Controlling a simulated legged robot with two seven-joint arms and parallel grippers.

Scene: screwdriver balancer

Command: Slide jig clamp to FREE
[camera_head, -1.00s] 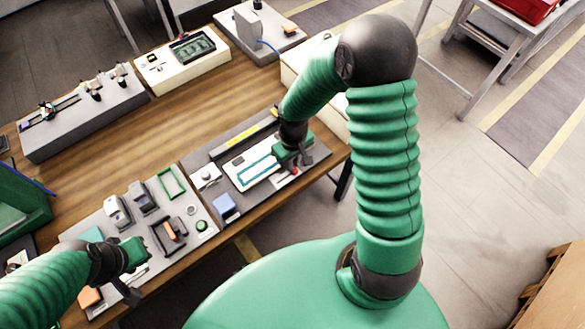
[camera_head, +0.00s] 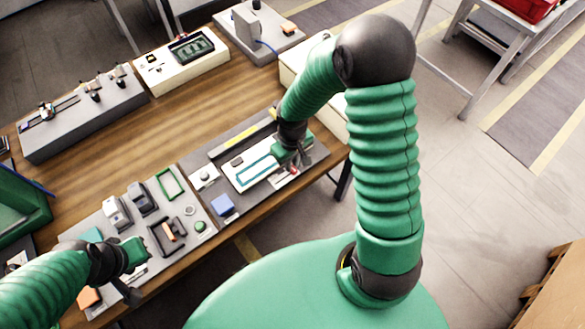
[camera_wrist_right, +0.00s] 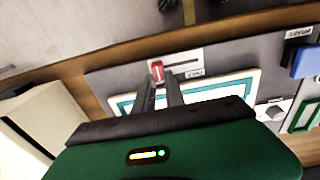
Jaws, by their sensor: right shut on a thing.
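A small red clamp knob (camera_wrist_right: 157,72) sits on a white labelled slide plate (camera_wrist_right: 185,66) in the right wrist view. The fingers of my right gripper (camera_wrist_right: 160,88) are shut on the knob. A label, blurred in this view, is printed at the plate's right part. In the head view, my right gripper (camera_head: 296,163) is low over the right end of the jig board, with the red knob (camera_head: 294,171) partly showing beside it. My left gripper (camera_head: 133,272) hovers over the left parts board, apart from the clamp; its finger gap is unclear.
A white panel with a teal outline (camera_head: 257,171) lies beside the clamp. A blue block (camera_head: 223,205) and a parts board (camera_head: 205,248) with several small fixtures are to the left. A grey rail box (camera_head: 85,115) and a cream display box (camera_head: 185,65) stand behind. Bare wood (camera_head: 150,150) lies between.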

